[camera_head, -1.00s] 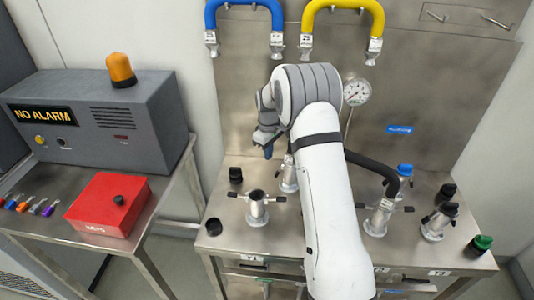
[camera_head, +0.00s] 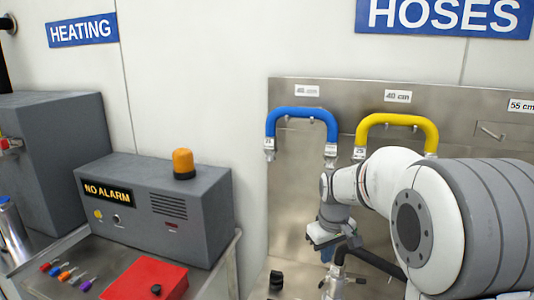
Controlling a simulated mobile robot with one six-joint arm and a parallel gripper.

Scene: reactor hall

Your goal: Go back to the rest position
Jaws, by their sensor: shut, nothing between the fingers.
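My gripper (camera_head: 328,254) is at the end of my white and grey arm, right of centre. It points down and is shut, with nothing held that I can see. It is in front of the steel panel (camera_head: 290,225), below the blue hose and near a metal valve fitting (camera_head: 337,283). My own arm fills the lower right and hides much of the bench and panel there.
A blue hose (camera_head: 303,113) and a yellow hose (camera_head: 398,120) hang on the panel. A black hose (camera_head: 374,261) runs behind my arm. At left stand a grey alarm box (camera_head: 150,215) reading "NO ALARM", a red box (camera_head: 140,284) and several small coloured-handled items.

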